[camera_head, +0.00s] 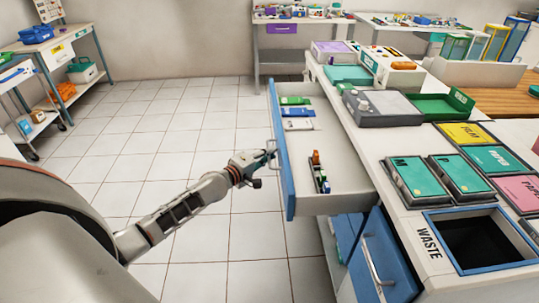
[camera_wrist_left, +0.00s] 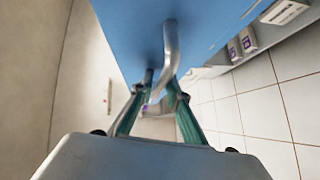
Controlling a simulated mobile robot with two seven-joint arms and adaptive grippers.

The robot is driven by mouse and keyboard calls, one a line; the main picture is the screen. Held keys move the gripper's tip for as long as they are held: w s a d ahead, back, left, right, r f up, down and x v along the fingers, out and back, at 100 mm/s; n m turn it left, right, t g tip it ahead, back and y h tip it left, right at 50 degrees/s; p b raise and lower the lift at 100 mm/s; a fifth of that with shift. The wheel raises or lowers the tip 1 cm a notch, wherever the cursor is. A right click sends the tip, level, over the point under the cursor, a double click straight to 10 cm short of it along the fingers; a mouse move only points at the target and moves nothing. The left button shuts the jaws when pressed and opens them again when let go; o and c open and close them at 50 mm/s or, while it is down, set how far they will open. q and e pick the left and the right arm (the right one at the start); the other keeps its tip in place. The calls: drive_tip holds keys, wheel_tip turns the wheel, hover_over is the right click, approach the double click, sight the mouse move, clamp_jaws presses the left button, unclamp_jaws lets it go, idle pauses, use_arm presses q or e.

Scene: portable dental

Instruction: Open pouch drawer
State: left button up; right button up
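The drawer (camera_head: 331,149) under the counter stands pulled well out, with its blue front (camera_head: 281,160) toward the aisle. Green and blue flat packs (camera_head: 297,113) lie at its far end, and a small dark holder with orange items (camera_head: 319,172) lies nearer. My left gripper (camera_head: 268,155) is at the outer side of the blue front, at its handle. In the left wrist view the metal handle (camera_wrist_left: 170,50) runs between the green fingers of the gripper (camera_wrist_left: 160,92), which are closed around it. My right gripper is not in view.
A second blue drawer front (camera_head: 385,262) with a handle is below the open drawer on the near side. The counter holds teal boxes (camera_head: 461,175), a grey tray unit (camera_head: 382,106) and a waste opening (camera_head: 480,240). The tiled floor (camera_head: 190,130) left of the drawer is clear.

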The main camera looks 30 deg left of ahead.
use_arm(q)
drive_tip(key=s+a+r, duration=0.1)
drive_tip(key=s, duration=1.1)
drive_tip(key=shift+a+r, duration=0.25)
drive_tip(key=shift+r, duration=0.15)
drive_tip(key=shift+w, duration=0.1)
